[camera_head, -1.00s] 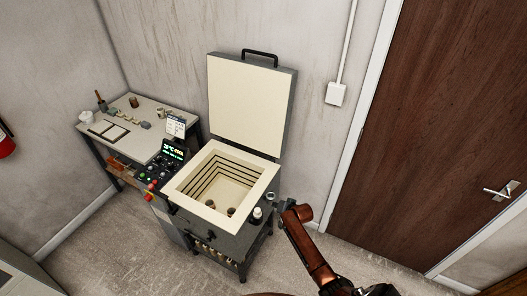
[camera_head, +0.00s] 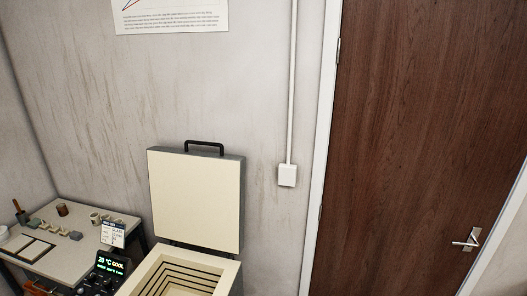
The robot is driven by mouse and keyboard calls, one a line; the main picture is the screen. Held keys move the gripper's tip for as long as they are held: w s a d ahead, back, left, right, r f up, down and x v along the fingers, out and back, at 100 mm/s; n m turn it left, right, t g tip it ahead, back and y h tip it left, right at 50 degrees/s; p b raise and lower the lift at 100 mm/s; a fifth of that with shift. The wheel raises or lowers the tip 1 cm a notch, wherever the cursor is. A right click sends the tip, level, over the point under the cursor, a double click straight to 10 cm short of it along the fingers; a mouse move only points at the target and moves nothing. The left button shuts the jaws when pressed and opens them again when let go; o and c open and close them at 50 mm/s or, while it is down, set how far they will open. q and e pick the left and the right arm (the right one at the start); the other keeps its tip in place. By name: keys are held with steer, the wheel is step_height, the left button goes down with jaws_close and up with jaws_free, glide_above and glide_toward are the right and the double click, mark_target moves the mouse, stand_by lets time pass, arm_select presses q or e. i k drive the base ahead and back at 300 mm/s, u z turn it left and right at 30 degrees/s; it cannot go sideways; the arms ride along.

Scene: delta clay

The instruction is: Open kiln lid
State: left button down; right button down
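The kiln lid (camera_head: 195,200) stands upright at the back of the kiln, its pale inner face toward me. A black handle (camera_head: 204,147) sits on its top edge. The kiln body (camera_head: 143,279) is below it, its chamber open and its ridged inner walls showing. The lower part of the kiln is cut off by the bottom of the picture. A control panel with a lit display (camera_head: 111,265) reading "COOL" is at the kiln's left. Neither of my grippers shows in the head view now.
A worktable (camera_head: 80,252) with small pieces and tools stands left of the kiln. A brown door (camera_head: 420,130) with a metal handle (camera_head: 466,241) is at the right. A wall box with conduit (camera_head: 287,175) and a poster (camera_head: 170,12) are on the back wall.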

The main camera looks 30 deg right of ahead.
mark_target(198, 198)
steer(key=z, duration=0.3)
steer(key=i, duration=1.05)
steer(key=u, duration=0.5)
